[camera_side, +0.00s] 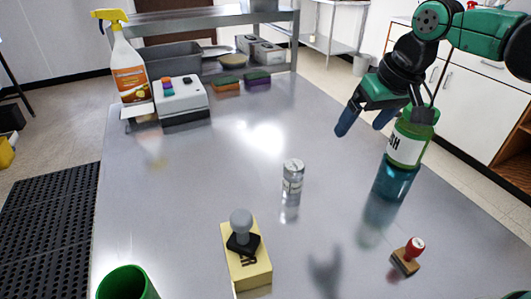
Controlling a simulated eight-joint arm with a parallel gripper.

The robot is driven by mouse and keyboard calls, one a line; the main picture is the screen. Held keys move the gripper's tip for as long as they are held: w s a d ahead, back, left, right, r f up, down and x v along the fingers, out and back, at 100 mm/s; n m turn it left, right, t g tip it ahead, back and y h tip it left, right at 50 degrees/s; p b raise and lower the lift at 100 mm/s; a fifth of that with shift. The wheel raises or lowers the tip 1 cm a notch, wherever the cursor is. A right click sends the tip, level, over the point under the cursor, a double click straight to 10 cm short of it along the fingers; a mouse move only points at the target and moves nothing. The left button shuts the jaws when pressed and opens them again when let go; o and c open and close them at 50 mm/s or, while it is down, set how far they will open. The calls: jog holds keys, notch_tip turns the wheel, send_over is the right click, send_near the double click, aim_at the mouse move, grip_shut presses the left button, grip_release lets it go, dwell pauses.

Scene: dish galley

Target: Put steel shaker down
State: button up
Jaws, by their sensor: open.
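A small steel shaker (292,178) stands upright on the shiny metal table (210,200), near its middle. Nothing is touching it. My gripper (365,124) is open and empty, above and to the right of the shaker in the picture, with its blue fingertips pointing down. The fingertips are clear of the shaker.
A bottle of blue liquid (396,178) stands close by my gripper. A yellow block with a grey-knobbed stamp (246,262), a red-knobbed stamp (407,257) and a green cup (128,285) are nearer. A spray bottle (128,68) and sponges (227,84) stand at the back.

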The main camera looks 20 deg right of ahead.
jog(key=s+d+f+t, duration=0.3)
jog(key=s, duration=0.3)
jog(key=shift+d+f+n, duration=0.35)
jog(key=shift+f+n, duration=0.05)
